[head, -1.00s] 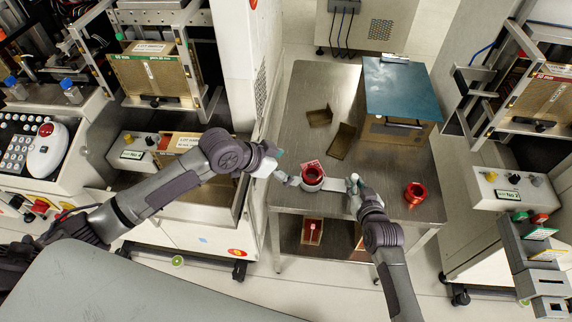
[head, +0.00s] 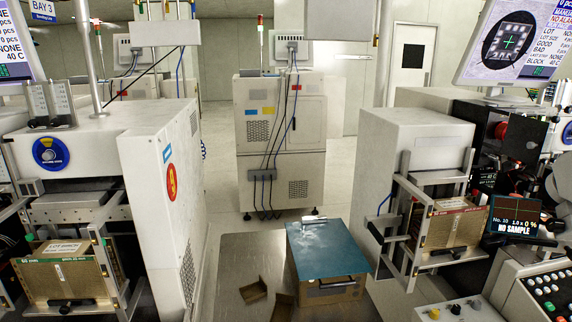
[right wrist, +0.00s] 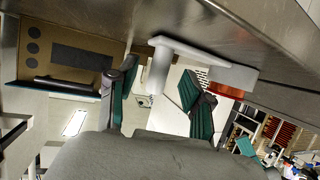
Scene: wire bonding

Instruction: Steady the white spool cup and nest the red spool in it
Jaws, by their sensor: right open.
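In the right wrist view, my right gripper (right wrist: 158,78) is open, with a finger on either side of a white post. The post joins a white bar that runs right to the white spool cup (right wrist: 240,76), seen partly at the steel table. A red band of the red spool (right wrist: 226,91) shows against the cup; how deep it sits is hidden. A gap shows between the post and each finger. The head view shows neither cup, spool nor gripper. My left gripper is in neither current view.
A box with a blue-green lid (head: 327,249) stands on the steel table (head: 245,255). Machines flank the table on both sides. The box's brown side (right wrist: 65,55) fills the left of the wrist view.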

